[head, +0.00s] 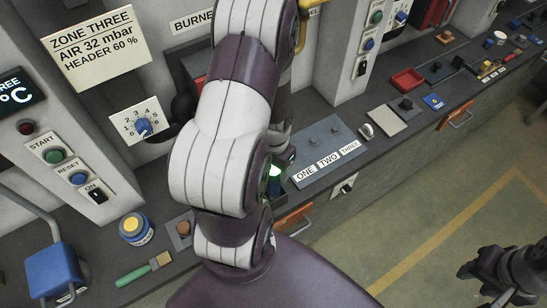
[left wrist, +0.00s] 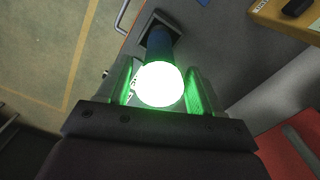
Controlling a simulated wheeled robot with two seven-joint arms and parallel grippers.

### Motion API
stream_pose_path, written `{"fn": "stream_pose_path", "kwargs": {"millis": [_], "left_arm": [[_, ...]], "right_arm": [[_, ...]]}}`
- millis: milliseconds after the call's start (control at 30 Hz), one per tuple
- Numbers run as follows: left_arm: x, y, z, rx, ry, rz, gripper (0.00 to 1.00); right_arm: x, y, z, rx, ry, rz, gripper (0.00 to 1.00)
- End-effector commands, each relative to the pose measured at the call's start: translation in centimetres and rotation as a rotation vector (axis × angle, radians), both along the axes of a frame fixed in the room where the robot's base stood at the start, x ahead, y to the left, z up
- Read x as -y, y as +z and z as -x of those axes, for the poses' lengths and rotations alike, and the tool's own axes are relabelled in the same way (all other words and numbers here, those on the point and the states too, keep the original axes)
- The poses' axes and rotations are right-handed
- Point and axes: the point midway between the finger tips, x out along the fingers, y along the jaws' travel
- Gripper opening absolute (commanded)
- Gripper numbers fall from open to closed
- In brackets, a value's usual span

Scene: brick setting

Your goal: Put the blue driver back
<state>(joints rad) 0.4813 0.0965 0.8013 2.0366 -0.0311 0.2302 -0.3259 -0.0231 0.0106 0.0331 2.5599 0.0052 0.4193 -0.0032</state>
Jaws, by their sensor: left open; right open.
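A blue upright body with a glowing white round top (left wrist: 160,84) stands on or in a dark square base in the left wrist view; in the head view its dark blue side and green glow (head: 274,181) show beside my arm. I cannot tell whether it is the blue driver. My left gripper (left wrist: 161,88) is open, one finger on each side of the glowing top; contact is not clear. My arm hides most of this gripper in the head view. My right gripper (head: 503,275) is open and empty over the floor at the lower right.
A grey plate labelled ONE, TWO, THREE (head: 322,143) lies right of my left arm. A red tray (head: 408,80) and small items lie farther right.

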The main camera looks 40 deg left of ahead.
Motion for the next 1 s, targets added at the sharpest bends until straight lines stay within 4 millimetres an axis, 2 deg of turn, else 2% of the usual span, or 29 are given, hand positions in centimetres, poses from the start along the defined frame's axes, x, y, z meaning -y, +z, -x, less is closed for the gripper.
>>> {"fn": "stream_pose_path", "kwargs": {"millis": [300,467,533,700,733,833,1000], "left_arm": [[-0.1,8.0,-0.3,0.007,0.000,-0.003,0.66],[0.0,10.4,-0.3,0.004,-0.002,-0.001,0.66],[1.6,11.0,-0.9,0.017,-0.029,-0.006,0.66],[9.5,11.5,-2.0,0.103,-0.129,-0.014,0.66],[10.5,11.5,-1.9,0.116,-0.138,-0.012,0.66],[12.1,11.5,-1.8,0.140,-0.151,-0.007,0.66],[12.1,11.5,-1.8,0.142,-0.145,-0.006,0.66]], "right_arm": [[0.0,-1.3,0.0,-0.001,0.000,0.000,0.43],[0.0,-1.5,0.0,-0.001,0.000,0.000,0.43],[0.0,-1.5,0.0,-0.001,0.000,0.000,0.43],[0.0,-1.5,0.0,0.000,0.000,0.000,0.43],[0.0,-1.5,0.0,0.000,0.000,0.000,0.43],[0.0,-1.5,0.0,-0.001,0.000,0.000,0.43],[0.0,-1.5,0.0,-0.001,0.000,0.000,0.43]]}}
